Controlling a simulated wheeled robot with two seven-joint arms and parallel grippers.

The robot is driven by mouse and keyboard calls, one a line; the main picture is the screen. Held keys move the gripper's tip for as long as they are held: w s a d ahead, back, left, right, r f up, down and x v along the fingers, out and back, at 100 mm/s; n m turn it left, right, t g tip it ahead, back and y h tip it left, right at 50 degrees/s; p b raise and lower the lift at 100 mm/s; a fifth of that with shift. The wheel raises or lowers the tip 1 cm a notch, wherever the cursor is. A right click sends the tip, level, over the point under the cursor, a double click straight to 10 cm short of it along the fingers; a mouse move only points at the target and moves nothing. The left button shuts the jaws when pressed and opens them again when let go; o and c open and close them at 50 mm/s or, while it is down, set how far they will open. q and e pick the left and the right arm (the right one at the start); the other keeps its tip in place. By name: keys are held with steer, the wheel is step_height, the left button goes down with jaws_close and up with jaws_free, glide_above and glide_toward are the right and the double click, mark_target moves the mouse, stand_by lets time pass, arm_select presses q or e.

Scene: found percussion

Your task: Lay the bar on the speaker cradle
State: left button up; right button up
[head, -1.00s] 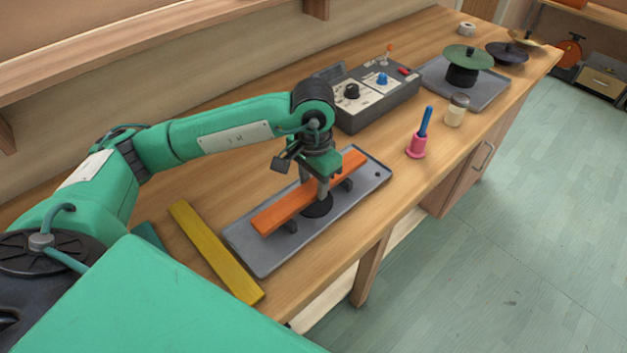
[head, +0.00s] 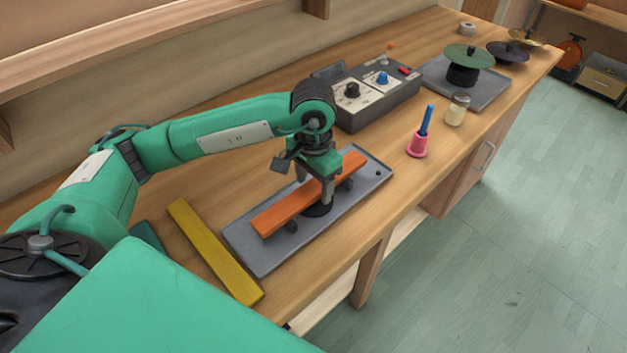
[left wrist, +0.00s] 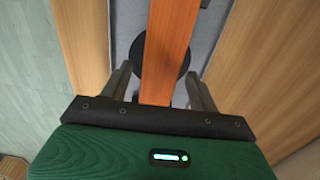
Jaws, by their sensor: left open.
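An orange bar (head: 283,211) lies across the dark supports of a grey speaker cradle (head: 262,259) on the bench. A round black speaker (head: 318,210) shows beneath the bar. My left gripper (head: 314,190) is over the bar with its fingers apart, one on each side. In the left wrist view the bar (left wrist: 169,40) passes between the open fingers (left wrist: 161,85), with a gap on both sides. The black speaker (left wrist: 184,62) shows under it there too. My right gripper is not in view.
A yellow bar (head: 213,250) lies left of the cradle, with a teal bar (head: 148,238) beside it. A control box (head: 372,98) stands behind. A pink holder with a blue stick (head: 418,146) and a small jar (head: 457,109) stand to the right.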

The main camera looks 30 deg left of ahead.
mark_target(313, 187)
arm_select(q)
steer(key=shift+r+p, duration=0.7)
steer(key=shift+p, duration=0.1)
step_height(313, 187, up, 12)
steer(key=b, duration=0.2)
steer(key=shift+f, duration=0.2)
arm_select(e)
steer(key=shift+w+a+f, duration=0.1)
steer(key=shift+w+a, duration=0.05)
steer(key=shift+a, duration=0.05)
